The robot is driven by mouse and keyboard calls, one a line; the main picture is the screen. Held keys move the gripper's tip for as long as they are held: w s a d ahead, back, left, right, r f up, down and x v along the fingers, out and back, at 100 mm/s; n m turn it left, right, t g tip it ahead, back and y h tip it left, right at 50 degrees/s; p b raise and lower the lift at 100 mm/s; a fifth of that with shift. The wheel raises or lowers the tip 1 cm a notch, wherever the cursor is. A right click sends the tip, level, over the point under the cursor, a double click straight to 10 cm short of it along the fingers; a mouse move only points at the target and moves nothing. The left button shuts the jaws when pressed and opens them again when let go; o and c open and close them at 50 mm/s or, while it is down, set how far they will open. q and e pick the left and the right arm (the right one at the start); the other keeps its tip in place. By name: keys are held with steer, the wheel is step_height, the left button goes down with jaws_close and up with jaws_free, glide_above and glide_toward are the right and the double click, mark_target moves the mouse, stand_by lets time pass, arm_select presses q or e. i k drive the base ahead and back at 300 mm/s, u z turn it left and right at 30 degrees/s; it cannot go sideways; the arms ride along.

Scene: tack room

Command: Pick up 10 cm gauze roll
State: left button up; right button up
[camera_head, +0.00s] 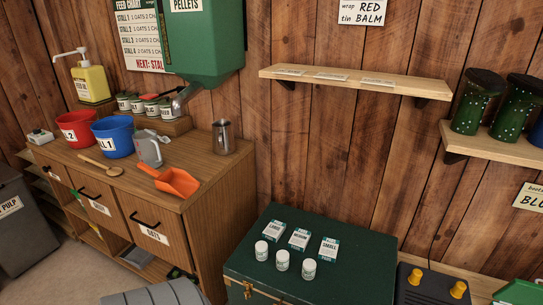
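Three small white cylinders with green labels stand upright in a row on the green trunk (345,252): a left one (261,251), a middle one (282,261) and a right one (308,269). They may be gauze rolls, but their print is too small to read, so I cannot tell which is 10 cm. Neither of my grippers is in view.
A wooden cabinet (205,200) at left bears a red bucket (75,130), a blue bucket (113,138), an orange scoop (176,183) and a metal cup (222,138). An empty-looking shelf (355,82) hangs above the trunk. The trunk's right side is clear.

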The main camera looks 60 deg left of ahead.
mark_target(261, 247)
steer(key=u, duration=0.8)
steer(key=i, duration=1.05)
steer(key=u, duration=0.9)
